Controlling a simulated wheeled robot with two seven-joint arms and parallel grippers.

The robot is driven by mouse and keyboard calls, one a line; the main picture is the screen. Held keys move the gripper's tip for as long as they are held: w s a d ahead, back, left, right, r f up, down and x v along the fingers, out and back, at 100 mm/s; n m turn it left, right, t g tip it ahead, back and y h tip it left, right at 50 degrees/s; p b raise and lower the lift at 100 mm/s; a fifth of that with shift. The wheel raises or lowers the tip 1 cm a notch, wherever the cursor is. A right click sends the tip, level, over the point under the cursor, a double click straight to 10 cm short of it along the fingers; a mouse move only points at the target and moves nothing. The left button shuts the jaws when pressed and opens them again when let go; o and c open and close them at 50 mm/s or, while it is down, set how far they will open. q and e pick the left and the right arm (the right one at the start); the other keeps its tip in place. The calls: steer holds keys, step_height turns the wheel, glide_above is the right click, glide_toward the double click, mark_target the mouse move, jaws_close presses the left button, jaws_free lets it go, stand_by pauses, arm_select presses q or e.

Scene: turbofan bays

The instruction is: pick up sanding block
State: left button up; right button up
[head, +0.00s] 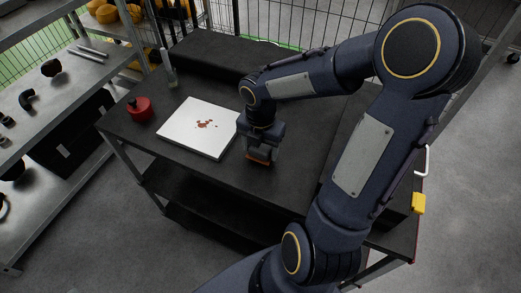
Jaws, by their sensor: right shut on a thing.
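My right gripper (261,154) points down over the front part of the black table, at the right edge of a white panel. It is shut on the sanding block (260,163), of which a thin orange-brown edge shows below the fingers. The rest of the block is hidden by the gripper. I cannot tell whether the block touches the tabletop. My left gripper is not in view.
The white panel (197,128) with reddish-brown spots lies on the black table (215,82). A red round object (140,109) stands left of it, and a grey upright tool (168,68) behind. A metal shelf (60,100) stands at the left.

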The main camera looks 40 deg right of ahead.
steer(key=s+d+r+b, duration=0.1)
steer(key=s+d+r, duration=0.2)
steer(key=s+r, duration=0.8)
steer(key=s, duration=0.2)
steer(key=shift+s+r, duration=0.15)
steer(key=shift+s, duration=0.2)
